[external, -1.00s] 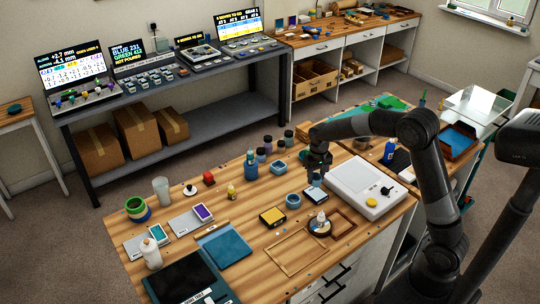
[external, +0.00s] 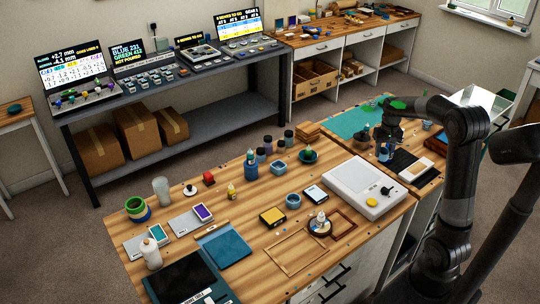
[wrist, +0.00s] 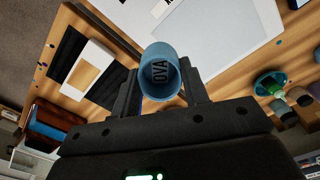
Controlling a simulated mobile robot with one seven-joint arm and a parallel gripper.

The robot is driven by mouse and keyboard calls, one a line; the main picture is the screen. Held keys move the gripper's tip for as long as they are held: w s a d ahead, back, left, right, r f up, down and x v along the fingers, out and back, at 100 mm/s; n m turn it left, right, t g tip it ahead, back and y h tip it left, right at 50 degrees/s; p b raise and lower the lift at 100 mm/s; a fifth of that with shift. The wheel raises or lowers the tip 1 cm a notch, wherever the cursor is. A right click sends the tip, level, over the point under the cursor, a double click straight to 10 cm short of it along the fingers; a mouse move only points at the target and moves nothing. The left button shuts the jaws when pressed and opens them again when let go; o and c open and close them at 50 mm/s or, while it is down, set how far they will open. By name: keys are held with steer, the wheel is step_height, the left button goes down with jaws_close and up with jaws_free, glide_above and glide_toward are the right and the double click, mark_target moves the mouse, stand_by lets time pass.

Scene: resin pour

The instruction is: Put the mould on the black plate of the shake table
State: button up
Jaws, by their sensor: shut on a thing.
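My gripper (external: 386,143) is shut on the mould, a light blue round cup (wrist: 160,72) with raised dark letters inside, seen open end up in the wrist view. Both fingers press its sides. The dark plate (wrist: 68,48) lies left of the mould in the wrist view. The mould is held clear of the bench. I cannot tell for sure which unit is the shake table.
A white box with a yellow knob (external: 362,187) stands left of my gripper. A green mat (external: 350,122) lies behind. A brown tray (external: 437,145) is at the right.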

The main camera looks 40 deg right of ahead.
steer(key=shift+s+d+r, duration=0.25)
steer(key=shift+s+d, duration=0.25)
steer(key=shift+s, duration=0.05)
glide_above(356, 175)
step_height(356, 175, down, 7)
steer(key=shift+a+r, duration=0.1)
steer(key=shift+f, duration=2.05)
steer(key=shift+f, duration=0.1)
steer(key=o, duration=1)
